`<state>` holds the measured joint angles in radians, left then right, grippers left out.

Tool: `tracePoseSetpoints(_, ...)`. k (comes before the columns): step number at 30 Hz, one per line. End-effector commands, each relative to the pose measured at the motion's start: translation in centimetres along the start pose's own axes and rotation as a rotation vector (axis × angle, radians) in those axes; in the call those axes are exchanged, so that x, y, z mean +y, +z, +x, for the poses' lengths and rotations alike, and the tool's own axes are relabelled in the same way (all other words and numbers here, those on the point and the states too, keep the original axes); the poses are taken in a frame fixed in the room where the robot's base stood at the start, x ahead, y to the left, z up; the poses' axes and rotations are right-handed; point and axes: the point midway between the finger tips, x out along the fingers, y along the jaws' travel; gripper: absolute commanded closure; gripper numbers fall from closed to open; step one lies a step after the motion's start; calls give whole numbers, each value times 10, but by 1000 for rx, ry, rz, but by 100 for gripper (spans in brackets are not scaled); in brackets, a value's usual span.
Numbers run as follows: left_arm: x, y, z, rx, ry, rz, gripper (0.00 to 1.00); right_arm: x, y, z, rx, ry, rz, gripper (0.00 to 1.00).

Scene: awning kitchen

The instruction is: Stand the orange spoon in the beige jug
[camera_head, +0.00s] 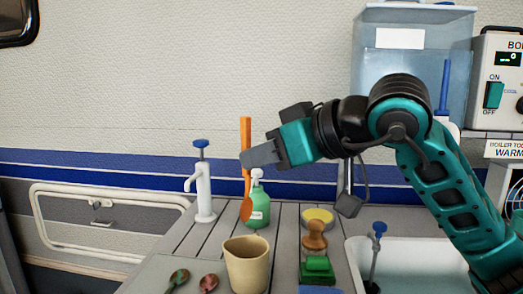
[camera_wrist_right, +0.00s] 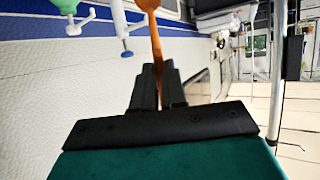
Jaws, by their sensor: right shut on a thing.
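My right gripper (camera_head: 247,158) is shut on the orange spoon (camera_head: 246,208), near the upper part of its handle. The spoon hangs upright with its bowl end down, above and behind the beige jug (camera_head: 246,270). In the right wrist view the spoon (camera_wrist_right: 155,35) runs out from between the two dark fingers (camera_wrist_right: 157,78). The jug stands upright on the counter, and its mouth looks empty. The spoon is apart from the jug in the picture. My left gripper is not in view.
A brush (camera_head: 315,240), green block (camera_head: 317,270), yellow bowl (camera_head: 317,215) and sink (camera_head: 410,258) are right.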

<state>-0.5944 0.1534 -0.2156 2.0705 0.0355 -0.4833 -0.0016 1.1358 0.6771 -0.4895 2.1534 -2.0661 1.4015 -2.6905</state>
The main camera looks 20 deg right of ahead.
Motion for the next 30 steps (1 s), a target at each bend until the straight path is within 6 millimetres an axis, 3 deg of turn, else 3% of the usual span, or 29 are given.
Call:
tracePoseSetpoints(18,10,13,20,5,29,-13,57,0,50,22,-1,2,-1,100)
tracePoseSetpoints(30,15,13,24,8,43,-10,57,0,66,29,0,1,0,100)
